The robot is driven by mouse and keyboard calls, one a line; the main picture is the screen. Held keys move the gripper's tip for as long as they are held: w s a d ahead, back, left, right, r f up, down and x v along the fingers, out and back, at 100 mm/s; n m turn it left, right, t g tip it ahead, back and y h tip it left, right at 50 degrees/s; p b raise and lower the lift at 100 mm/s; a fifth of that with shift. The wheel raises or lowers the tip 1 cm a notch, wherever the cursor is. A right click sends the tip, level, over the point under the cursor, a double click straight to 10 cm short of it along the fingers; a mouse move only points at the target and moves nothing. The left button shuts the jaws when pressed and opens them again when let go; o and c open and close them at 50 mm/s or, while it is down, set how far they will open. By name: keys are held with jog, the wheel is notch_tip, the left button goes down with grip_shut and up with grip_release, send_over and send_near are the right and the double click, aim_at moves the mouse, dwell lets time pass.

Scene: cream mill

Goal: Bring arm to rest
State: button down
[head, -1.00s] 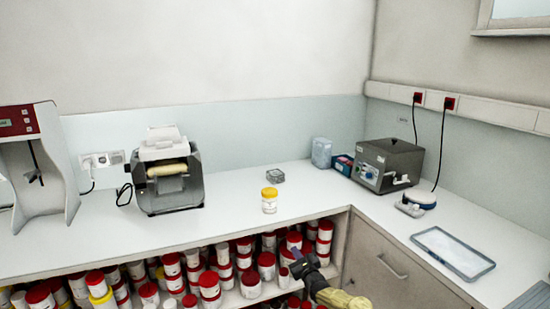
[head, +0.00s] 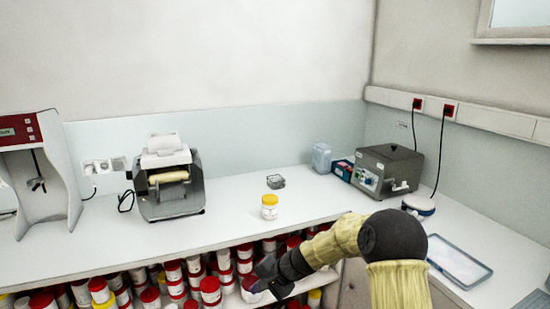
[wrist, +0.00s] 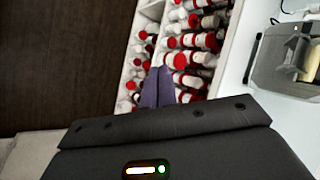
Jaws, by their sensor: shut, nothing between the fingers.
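My arm (head: 385,250), in a yellowish sleeve with a black joint, reaches in from the lower right of the head view. My gripper (head: 258,272) is in front of the shelf below the counter, to the left of the arm's black joint. In the wrist view the two dark fingers (wrist: 157,88) are together, with nothing between them. They point toward the shelf of jars. No object is held.
The white counter (head: 100,245) carries a yellow-lidded jar (head: 269,207), a roller mill (head: 168,180), a grey bath (head: 385,170) and a tray (head: 458,262). Red-lidded jars (head: 210,290) crowd the shelf below. The roller mill also shows in the wrist view (wrist: 290,65).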

jog(key=s+d+r+n+h+p, duration=0.1)
jog(key=s+d+r+n+h, duration=0.2)
jog(key=s+d, duration=0.7)
jog(key=s+d+r+n+h+p, duration=0.1)
jog(key=s+d+r+n+h, duration=0.2)
jog(key=s+d, duration=0.7)
jog(key=s+r+h, duration=0.1)
jog(key=s+r, duration=0.1)
jog(key=s, duration=0.4)
jog(key=shift+s+d+r+h, duration=0.2)
jog(key=shift+s+h, duration=0.15)
jog(key=shift+h, duration=0.05)
